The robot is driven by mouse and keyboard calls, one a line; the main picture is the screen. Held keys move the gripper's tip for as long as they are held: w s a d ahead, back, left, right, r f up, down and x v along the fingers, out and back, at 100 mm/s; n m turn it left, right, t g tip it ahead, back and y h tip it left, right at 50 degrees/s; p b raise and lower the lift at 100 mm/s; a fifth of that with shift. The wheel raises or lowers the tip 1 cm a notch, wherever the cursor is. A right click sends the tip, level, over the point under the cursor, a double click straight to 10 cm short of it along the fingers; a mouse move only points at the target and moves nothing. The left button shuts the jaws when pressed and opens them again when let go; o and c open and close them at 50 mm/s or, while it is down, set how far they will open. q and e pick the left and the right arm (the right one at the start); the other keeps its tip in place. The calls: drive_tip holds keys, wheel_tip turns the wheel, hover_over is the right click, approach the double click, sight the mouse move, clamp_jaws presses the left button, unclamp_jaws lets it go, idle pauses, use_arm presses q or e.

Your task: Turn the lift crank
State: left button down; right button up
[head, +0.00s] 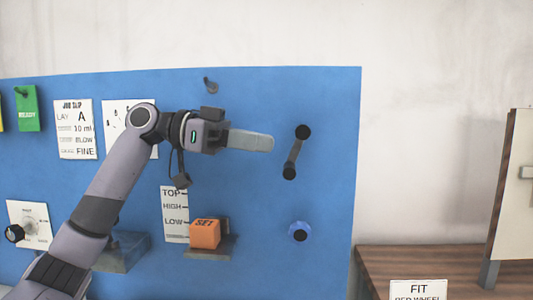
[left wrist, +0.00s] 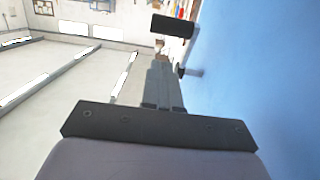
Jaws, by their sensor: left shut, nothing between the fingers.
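The lift crank (head: 296,153) is a grey arm with a dark round end at top and bottom, on the blue panel. It leans, its upper end a little to the right. My left gripper (head: 268,143) is shut and empty, its fingers pointing right, just left of the crank with a visible gap in the head view. In the left wrist view the shut fingers (left wrist: 162,68) point toward a black cylindrical handle (left wrist: 172,26), which appears just beyond the tips. Whether they touch cannot be told. My right gripper is out of view.
The blue panel (head: 325,105) also carries a blue knob (head: 300,231) below the crank, an orange SET block (head: 205,233) on a ledge, a peg (head: 210,85) above, and a TOP/HIGH/LOW scale (head: 174,214). A wooden table (head: 450,262) stands at the right.

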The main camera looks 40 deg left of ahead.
use_arm(q)
drive_tip(key=shift+w+d+f, duration=0.25)
drive_tip(key=shift+d+f, duration=0.1)
drive_tip(key=shift+f, duration=0.35)
drive_tip(key=shift+w+d+f, duration=0.2)
drive_tip(key=shift+d+f, duration=0.15)
drive_tip(key=shift+f, duration=0.3)
